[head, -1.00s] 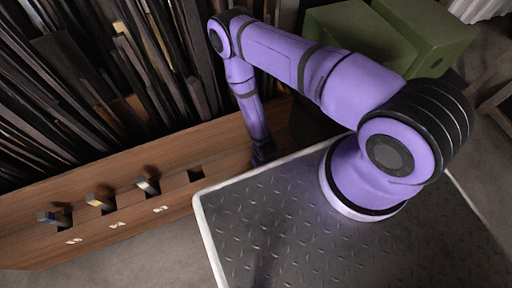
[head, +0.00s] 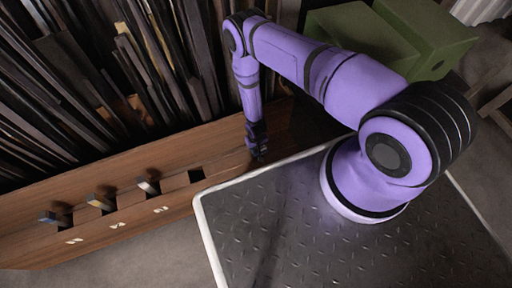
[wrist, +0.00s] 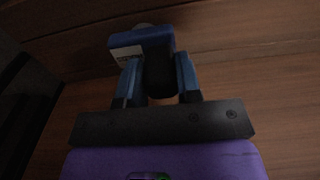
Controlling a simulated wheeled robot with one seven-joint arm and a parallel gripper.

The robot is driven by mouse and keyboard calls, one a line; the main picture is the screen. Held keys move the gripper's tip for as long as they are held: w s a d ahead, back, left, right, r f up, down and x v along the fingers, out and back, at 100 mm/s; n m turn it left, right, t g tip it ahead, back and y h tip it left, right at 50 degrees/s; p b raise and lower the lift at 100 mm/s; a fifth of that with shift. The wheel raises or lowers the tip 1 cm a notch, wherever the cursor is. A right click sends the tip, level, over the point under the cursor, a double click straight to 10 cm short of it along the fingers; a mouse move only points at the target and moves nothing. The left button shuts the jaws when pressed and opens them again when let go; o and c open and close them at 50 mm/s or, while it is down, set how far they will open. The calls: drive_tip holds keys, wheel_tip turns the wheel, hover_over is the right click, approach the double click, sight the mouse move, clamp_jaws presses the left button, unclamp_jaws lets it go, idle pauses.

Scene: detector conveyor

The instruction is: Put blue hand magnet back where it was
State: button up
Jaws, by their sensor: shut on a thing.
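The blue hand magnet (wrist: 140,42) shows in the wrist view as a blue block with a pale label and a dark body. My gripper (wrist: 158,82) is shut on it, with a finger on each side of the dark body. In the head view my gripper (head: 257,152) is over the right part of the wooden ledge, right of the dark empty slot (head: 196,175). The magnet cannot be made out clearly there. I cannot tell whether it touches the wood.
The wooden ledge (head: 120,174) also holds a blue-ended piece (head: 50,217), a yellow-ended piece (head: 101,203) and a silver-ended piece (head: 147,186), with white marks below. Dark upright slats stand behind. A metal-topped platform (head: 270,225) lies close in front.

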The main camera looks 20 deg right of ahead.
drive_tip(key=shift+f, duration=0.25)
drive_tip(key=shift+f, duration=0.1)
drive_tip(key=o, duration=1.1)
drive_tip(key=shift+c, duration=0.2)
